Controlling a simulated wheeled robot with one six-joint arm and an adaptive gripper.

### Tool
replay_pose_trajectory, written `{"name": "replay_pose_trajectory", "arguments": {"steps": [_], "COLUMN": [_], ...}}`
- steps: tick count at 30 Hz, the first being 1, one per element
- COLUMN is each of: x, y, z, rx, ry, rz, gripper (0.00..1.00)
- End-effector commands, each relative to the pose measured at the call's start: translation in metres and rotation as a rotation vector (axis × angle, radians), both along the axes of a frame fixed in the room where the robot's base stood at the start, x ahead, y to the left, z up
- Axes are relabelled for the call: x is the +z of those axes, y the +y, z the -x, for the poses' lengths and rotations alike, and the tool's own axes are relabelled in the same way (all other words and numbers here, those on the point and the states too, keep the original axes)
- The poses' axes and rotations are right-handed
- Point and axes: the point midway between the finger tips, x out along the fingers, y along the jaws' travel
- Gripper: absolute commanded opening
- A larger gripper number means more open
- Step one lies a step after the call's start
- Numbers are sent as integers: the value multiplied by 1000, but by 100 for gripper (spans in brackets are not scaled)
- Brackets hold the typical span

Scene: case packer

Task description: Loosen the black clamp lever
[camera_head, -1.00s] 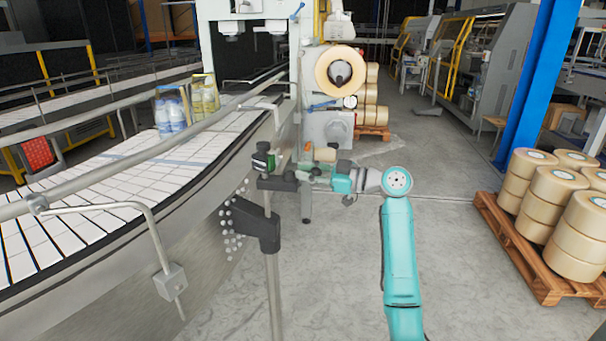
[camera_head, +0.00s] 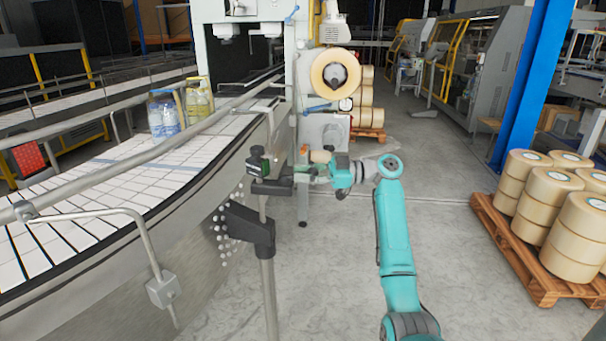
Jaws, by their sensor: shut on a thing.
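A steel post (camera_head: 268,300) stands beside the conveyor, with a black bracket (camera_head: 250,229) partway up. At its top is a black clamp (camera_head: 272,187) with a dark block with green on it (camera_head: 258,164). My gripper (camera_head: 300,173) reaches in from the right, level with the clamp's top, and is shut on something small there. It is most likely the black clamp lever, but the fingers and lever are too small and dark to separate. My teal wrist (camera_head: 342,173) is just to the right.
The conveyor (camera_head: 130,195) with its guide rail and bent steel rod (camera_head: 135,222) fills the left. Jugs (camera_head: 164,115) stand on it. A pallet (camera_head: 510,245) of tape rolls stands at the right. The grey floor between is clear.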

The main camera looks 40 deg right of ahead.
Motion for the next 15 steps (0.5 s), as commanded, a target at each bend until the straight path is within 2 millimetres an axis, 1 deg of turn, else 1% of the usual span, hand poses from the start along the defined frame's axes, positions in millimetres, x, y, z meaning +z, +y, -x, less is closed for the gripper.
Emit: {"name": "replay_pose_trajectory", "arguments": {"steps": [1, 3, 4, 6, 15], "x": [-2, -2, -2, -1, 0], "y": [-4, -4, -5, -5, -3], "z": [1, 0, 0, 0, 0], "rx": [-10, -11, -11, -12, -8], "ry": [3, 4, 4, 4, 2], "rz": [-2, -2, -2, -2, -1], "gripper": [0, 0, 27, 41, 41]}}
